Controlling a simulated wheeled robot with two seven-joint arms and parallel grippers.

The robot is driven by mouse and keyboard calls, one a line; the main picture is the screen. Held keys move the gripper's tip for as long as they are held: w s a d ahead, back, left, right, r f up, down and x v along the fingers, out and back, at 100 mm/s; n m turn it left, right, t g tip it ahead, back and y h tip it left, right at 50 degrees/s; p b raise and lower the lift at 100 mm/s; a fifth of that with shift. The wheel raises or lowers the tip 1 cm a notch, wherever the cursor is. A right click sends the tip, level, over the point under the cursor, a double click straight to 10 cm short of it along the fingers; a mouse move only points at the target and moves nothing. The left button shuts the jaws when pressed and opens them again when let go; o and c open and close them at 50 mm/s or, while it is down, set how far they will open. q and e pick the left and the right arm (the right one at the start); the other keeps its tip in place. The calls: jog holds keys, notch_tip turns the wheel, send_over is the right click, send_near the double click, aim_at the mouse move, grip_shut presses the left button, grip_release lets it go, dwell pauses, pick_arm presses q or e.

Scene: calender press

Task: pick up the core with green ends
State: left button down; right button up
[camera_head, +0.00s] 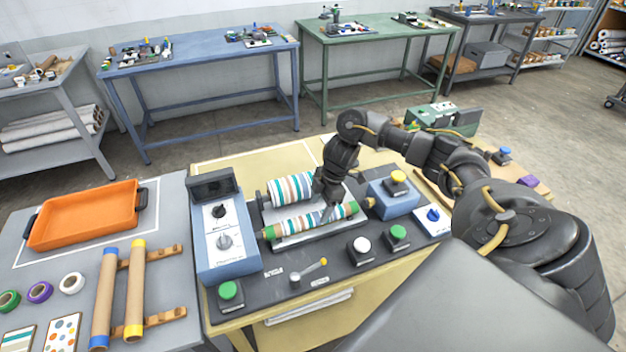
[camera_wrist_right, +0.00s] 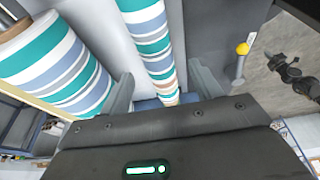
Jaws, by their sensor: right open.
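The core with green ends (camera_head: 292,224) lies in the press, wrapped in striped material, with a green tip showing at each end. My right gripper (camera_head: 330,212) is over its right half from above. In the right wrist view the striped core (camera_wrist_right: 152,40) runs between the two spread fingers of this gripper (camera_wrist_right: 163,92); I cannot tell whether they touch it. A dark jointed shape at the right of that view, perhaps my left arm, is too small to show its jaws.
A larger striped roll (camera_head: 290,188) lies close behind the core. A blue control box (camera_head: 222,240) stands left, and a blue block with a yellow button (camera_head: 392,198) right. Brown cores with blue ends (camera_head: 105,295) and yellow ends (camera_head: 134,290) rest on a wooden rack.

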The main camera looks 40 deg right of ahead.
aim_at(314, 215)
jog(key=x, duration=0.2)
jog(key=p+x, duration=0.1)
jog(key=shift+w+a+f, duration=0.25)
jog(key=shift+f, duration=0.05)
jog(key=shift+a+f, duration=0.15)
jog(key=shift+f, duration=0.35)
jog(key=c, duration=1.1)
jog(key=shift+r, duration=0.1)
jog(key=shift+w+r, duration=0.1)
jog(key=shift+r, duration=0.4)
notch_tip(314, 215, up, 17)
jog(key=p, duration=0.1)
